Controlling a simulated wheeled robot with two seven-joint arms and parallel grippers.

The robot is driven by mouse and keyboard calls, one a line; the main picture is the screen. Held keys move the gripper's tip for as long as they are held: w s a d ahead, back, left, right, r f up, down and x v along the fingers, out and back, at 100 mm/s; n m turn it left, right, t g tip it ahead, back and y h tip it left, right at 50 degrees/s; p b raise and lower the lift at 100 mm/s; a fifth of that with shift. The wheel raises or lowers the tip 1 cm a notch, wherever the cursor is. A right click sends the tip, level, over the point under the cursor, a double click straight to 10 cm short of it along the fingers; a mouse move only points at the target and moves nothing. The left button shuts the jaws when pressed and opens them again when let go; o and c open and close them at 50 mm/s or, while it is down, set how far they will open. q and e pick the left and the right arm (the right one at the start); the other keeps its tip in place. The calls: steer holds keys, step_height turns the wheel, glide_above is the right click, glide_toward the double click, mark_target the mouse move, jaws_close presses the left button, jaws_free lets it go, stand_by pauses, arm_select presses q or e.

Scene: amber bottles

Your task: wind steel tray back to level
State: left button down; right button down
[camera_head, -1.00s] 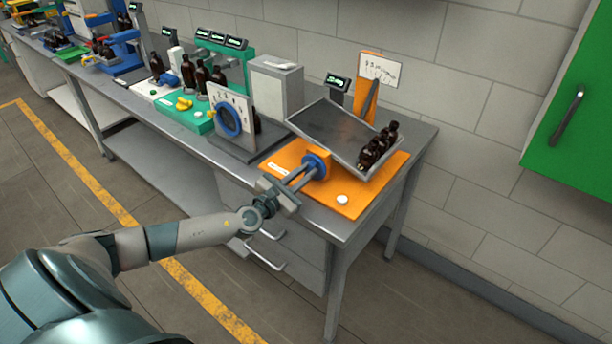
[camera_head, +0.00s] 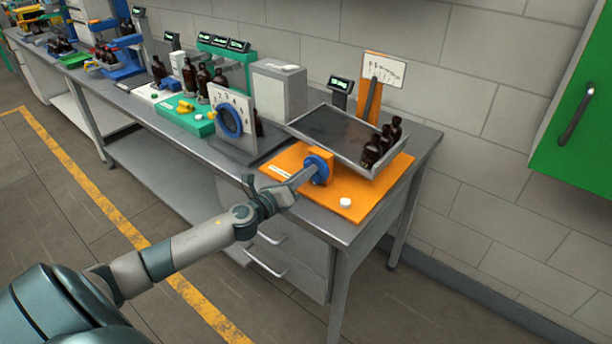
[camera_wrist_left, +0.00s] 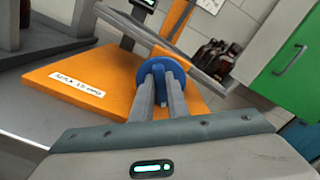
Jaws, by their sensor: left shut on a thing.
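The steel tray (camera_head: 325,121) sits above the orange base plate (camera_head: 360,204) and still looks tilted, its right end lower. Several amber bottles (camera_head: 372,152) stand close together at that low end; they also show in the left wrist view (camera_wrist_left: 213,58). A blue knob (camera_head: 319,168) sits on an orange block at the front of the tray mount. My left gripper (camera_head: 312,172) is shut on this knob; in the left wrist view both fingers (camera_wrist_left: 161,98) press on its raised grip (camera_wrist_left: 160,68). My right gripper is out of view.
A scale card (camera_head: 383,70) on an orange post stands behind the tray, beside a small display (camera_head: 340,86). A white round piece (camera_head: 345,202) lies on the orange plate. A dial stand (camera_head: 229,118) and grey box (camera_head: 278,91) are left. A green cabinet (camera_head: 575,120) hangs right.

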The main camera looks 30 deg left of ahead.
arm_select(q)
steer(key=n, duration=0.5)
steer(key=shift+a+f+n, duration=0.15)
steer(key=shift+a+n, duration=0.05)
steer(key=shift+n, duration=0.1)
steer(key=n, duration=0.3)
steer(key=n+p, duration=0.1)
steer(key=n, duration=0.1)
steer(key=shift+f+n, duration=0.25)
steer(key=shift+n, duration=0.05)
steer(key=c, duration=1.7)
jaws_free()
steer(key=shift+a, duration=0.1)
steer(key=shift+f, duration=0.1)
